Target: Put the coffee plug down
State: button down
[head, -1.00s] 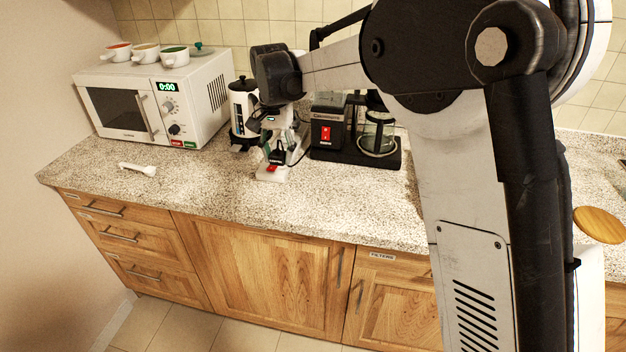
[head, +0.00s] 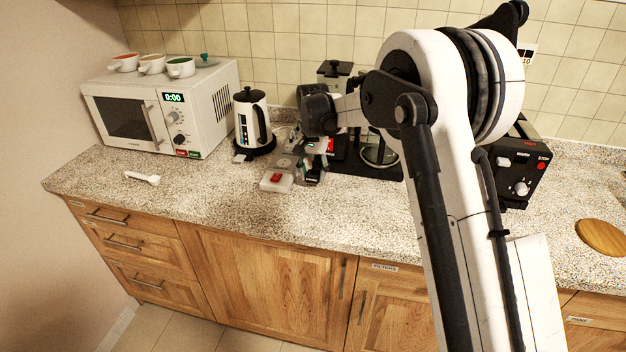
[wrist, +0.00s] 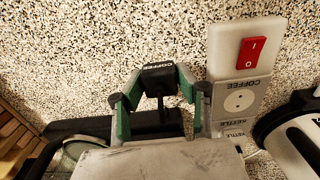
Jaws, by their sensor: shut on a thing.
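The coffee plug (wrist: 158,75) is black with a white COFFEE label. In the wrist view my gripper (wrist: 157,90) has its green-padded fingers on either side of the plug, shut on it. In the head view my gripper (head: 316,163) is just right of the power strip, low over the counter; the plug (head: 313,178) shows as a small dark shape beneath it. I cannot tell whether the plug touches the counter. The white power strip (wrist: 217,60) has a red switch and a bare socket labelled COFFEE; it also shows in the head view (head: 268,186).
The kettle (head: 251,122) stands behind the strip. The coffee maker (head: 355,155) is right of and behind my gripper, partly hidden by my arm. A microwave (head: 160,108) with cups on top is at left. A white scoop-like item (head: 143,178) lies before it. The front counter (head: 225,200) is clear.

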aim_at(313, 183)
notch_tip(313, 183, down, 2)
jog(key=shift+f, duration=0.2)
jog(key=shift+f, duration=0.35)
jog(key=shift+f+b, duration=0.25)
jog(key=shift+b, duration=0.25)
jog(key=c, duration=1.2)
grip_release()
jog(key=shift+c, duration=0.2)
